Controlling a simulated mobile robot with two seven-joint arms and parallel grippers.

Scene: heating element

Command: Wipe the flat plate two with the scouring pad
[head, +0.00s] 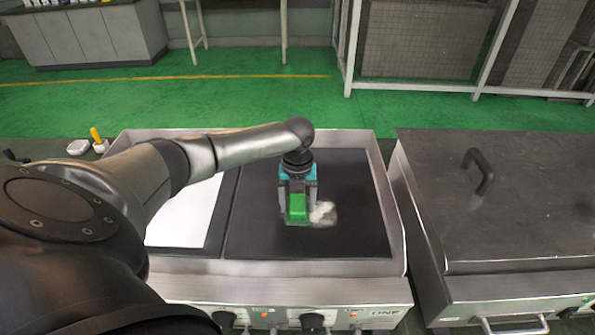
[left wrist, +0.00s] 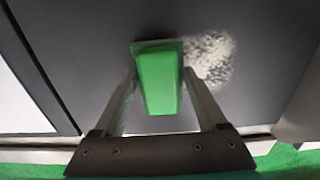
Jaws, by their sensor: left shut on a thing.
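My left gripper (head: 297,205) is shut on the green scouring pad (head: 298,207), which sits between its two fingers. In the left wrist view the pad (left wrist: 160,80) is over the dark flat plate (left wrist: 100,60). I cannot tell for sure whether the pad touches the plate. The right-hand dark plate (head: 350,185) of the griddle lies under the gripper. A whitish speckled smear (head: 324,213) is on that plate just right of the pad; it also shows in the left wrist view (left wrist: 210,58). My right gripper is not in view.
The left part of the griddle bears a white sheet-like surface (head: 185,218). A metal rim (head: 385,205) surrounds the plates. A second griddle with a closed lid (head: 530,200) and black handle (head: 480,170) stands at the right. A yellow-handled tool (head: 97,137) lies at the left.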

